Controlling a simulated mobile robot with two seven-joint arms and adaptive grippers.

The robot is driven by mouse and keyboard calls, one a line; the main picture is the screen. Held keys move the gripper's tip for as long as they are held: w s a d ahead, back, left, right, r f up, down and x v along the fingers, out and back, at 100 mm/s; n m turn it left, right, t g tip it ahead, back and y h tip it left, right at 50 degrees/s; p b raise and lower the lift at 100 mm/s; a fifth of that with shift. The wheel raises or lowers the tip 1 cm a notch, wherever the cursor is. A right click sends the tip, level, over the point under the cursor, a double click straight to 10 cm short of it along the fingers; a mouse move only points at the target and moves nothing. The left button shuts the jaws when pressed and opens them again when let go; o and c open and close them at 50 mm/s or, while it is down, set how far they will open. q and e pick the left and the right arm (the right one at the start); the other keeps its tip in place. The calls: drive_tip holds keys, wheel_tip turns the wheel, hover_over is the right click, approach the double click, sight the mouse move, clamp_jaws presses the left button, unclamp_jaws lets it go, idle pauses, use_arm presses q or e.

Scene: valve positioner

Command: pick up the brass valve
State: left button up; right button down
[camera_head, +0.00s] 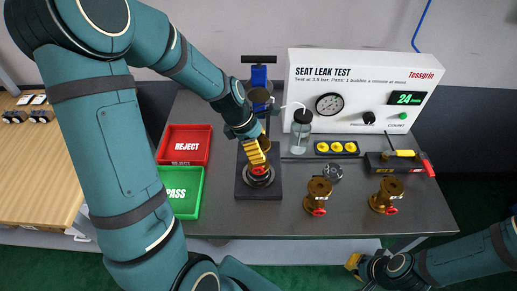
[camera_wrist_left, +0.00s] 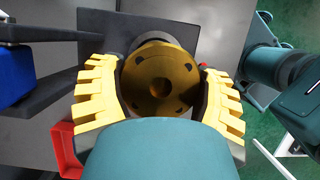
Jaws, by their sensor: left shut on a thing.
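My left gripper (camera_head: 256,153) is over the black test stand (camera_head: 245,188), below its blue clamp (camera_head: 259,77). In the left wrist view its yellow fingers (camera_wrist_left: 160,95) are shut on a brass valve (camera_wrist_left: 160,78), one finger on each side of the round flange with its bolt holes. In the head view the fingers largely hide this valve; a red part (camera_head: 257,170) shows just below them. Two more brass valves with red handwheels, a left one (camera_head: 318,193) and a right one (camera_head: 385,195), stand upright on the table. My right gripper (camera_head: 354,263) is near the front edge, its opening unclear.
A red REJECT tray (camera_head: 184,146) and a green PASS tray (camera_head: 182,191) lie left of the stand. The white seat leak tester (camera_head: 352,88), a bottle (camera_head: 301,128), yellow parts (camera_head: 337,147) and a tool holder (camera_head: 398,163) are behind the valves. The front right table is clear.

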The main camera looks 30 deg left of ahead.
use_arm(q)
drive_tip(key=shift+r, duration=0.65)
drive_tip(key=shift+a+r, duration=0.15)
drive_tip(key=shift+a, duration=0.1)
drive_tip(key=s+a, duration=0.9)
drive_tip(key=a, duration=0.6)
drive_tip(key=w+a+r+n+t+y+p, duration=0.1)
drive_tip(key=w+a+n+p, duration=0.3)
drive_tip(key=a, duration=0.3)
drive_tip(key=w+a+r+n+t+y+p, duration=0.1)
drive_tip(key=w+a+n+y+p, duration=0.15)
drive_tip(key=a+n+p, duration=0.45)
wheel_tip(320, 180, down, 10)
drive_tip(key=a+m+b, duration=0.1)
drive_tip(key=b, duration=0.1)
drive_tip(key=shift+w+a+m, duration=0.2)
drive_tip(key=shift+w+m, duration=0.1)
drive_tip(key=shift+m, duration=0.1)
drive_tip(key=shift+h, duration=0.25)
